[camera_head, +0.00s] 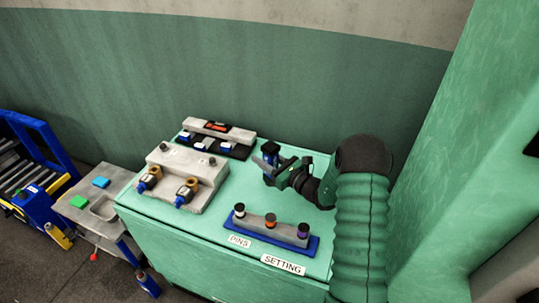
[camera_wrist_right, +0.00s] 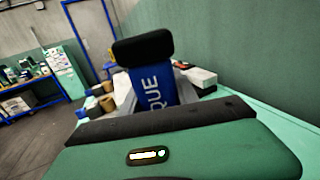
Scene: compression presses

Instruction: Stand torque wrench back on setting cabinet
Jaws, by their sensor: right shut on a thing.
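The torque wrench (camera_head: 270,149) is blue with a black top and stands roughly upright at the back right of the green setting cabinet (camera_head: 195,258). In the right wrist view the wrench (camera_wrist_right: 152,85) shows its black end and the white letters "QUE". My right gripper (camera_head: 272,170) comes in from the right and is shut on the wrench. Whether the wrench's lower end touches the cabinet top is hidden by the gripper. My left gripper is not in view.
On the cabinet, a grey block (camera_head: 206,170) holds two brass-and-blue fittings, with a dark rack (camera_head: 235,150) behind. A blue pin rack (camera_head: 267,240) with three capped pins sits at the front, near the SETTING label (camera_head: 283,264). A green column (camera_head: 460,150) rises at right.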

